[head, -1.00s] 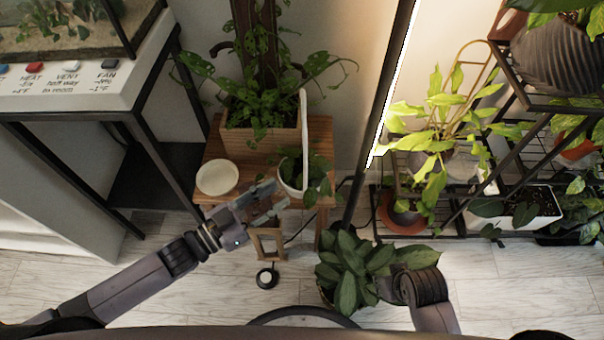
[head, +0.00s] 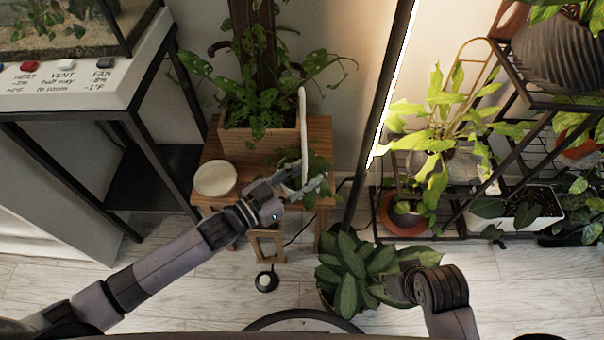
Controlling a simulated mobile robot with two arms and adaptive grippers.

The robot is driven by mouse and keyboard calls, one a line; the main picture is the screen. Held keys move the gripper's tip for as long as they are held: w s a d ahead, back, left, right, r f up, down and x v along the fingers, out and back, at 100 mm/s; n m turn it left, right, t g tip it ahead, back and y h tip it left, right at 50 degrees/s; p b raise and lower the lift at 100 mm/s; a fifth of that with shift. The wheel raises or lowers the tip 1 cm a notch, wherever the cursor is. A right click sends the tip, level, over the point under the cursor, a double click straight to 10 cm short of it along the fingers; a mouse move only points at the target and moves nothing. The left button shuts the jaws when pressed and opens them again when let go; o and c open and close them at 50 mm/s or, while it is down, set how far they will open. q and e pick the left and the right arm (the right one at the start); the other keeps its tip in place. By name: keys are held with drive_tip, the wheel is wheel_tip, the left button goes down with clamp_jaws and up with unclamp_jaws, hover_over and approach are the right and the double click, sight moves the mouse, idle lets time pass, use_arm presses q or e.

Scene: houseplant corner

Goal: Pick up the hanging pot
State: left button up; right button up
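The hanging pot is white with a tall, thin white hanger (head: 303,125) and trailing green leaves. It stands on a small wooden plant table (head: 318,135), to the right of the wooden planter. My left gripper (head: 308,182) is at the pot, its fingers spread and covering most of the pot body. I cannot tell whether the fingers touch the pot. The hanger rises upright behind the fingers. My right gripper (head: 402,284) is low at the right side of a leafy floor plant (head: 349,268). Its fingers are partly lost among the leaves, so their opening cannot be made out.
A wooden planter (head: 262,140) with a climbing plant and a white dish (head: 215,179) share the table. A dark pole (head: 378,125) stands right of it. A plant rack (head: 470,212) fills the right. A small wooden frame (head: 268,245) stands in front of the table.

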use_arm(q)
clamp_jaws()
idle(0.7)
